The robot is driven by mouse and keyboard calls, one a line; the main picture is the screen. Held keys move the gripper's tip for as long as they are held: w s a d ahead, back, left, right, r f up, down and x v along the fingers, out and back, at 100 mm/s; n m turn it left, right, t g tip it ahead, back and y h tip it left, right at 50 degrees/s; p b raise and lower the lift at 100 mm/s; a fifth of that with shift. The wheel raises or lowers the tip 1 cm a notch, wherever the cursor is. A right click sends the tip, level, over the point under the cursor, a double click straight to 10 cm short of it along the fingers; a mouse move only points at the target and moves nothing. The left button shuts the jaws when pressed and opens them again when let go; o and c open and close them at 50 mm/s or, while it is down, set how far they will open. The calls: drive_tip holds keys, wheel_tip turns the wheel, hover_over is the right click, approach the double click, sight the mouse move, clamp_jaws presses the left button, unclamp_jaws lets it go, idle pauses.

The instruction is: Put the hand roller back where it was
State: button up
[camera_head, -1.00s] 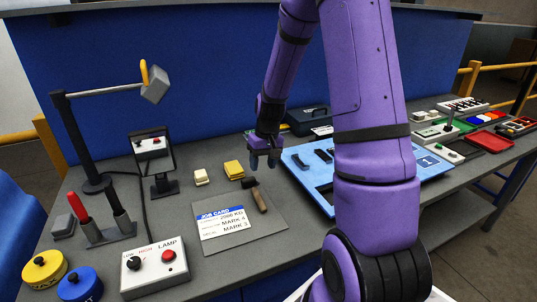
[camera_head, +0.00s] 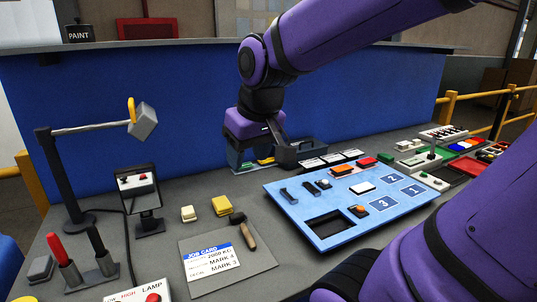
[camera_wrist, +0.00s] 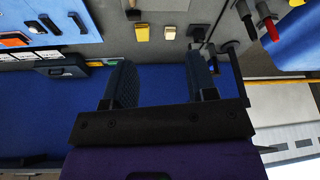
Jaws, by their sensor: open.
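A tool with a wooden handle and a dark head (camera_head: 243,230), which looks like the hand roller, lies on a grey mat (camera_head: 262,262) beside a white and blue job card (camera_head: 211,258). Its dark head shows at the top edge of the wrist view (camera_wrist: 132,13). My gripper (camera_head: 256,150) is open and empty, raised behind the bench items near the blue back panel. In the wrist view my two fingers (camera_wrist: 160,85) are wide apart with only blue panel between them. My gripper is clear of the tool.
A yellow block (camera_head: 222,206) and a cream block (camera_head: 189,214) stand behind the mat. A blue board (camera_head: 292,222) with tools and numbered squares lies to the right.

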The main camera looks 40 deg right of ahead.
drive_tip(key=s+a+r+t, duration=0.1)
drive_tip(key=s+r, duration=0.1)
drive_tip(key=s, duration=0.5)
drive_tip(key=shift+s+a+r+n, duration=0.2)
drive_tip(key=shift+a+r+n, duration=0.1)
idle(0.9)
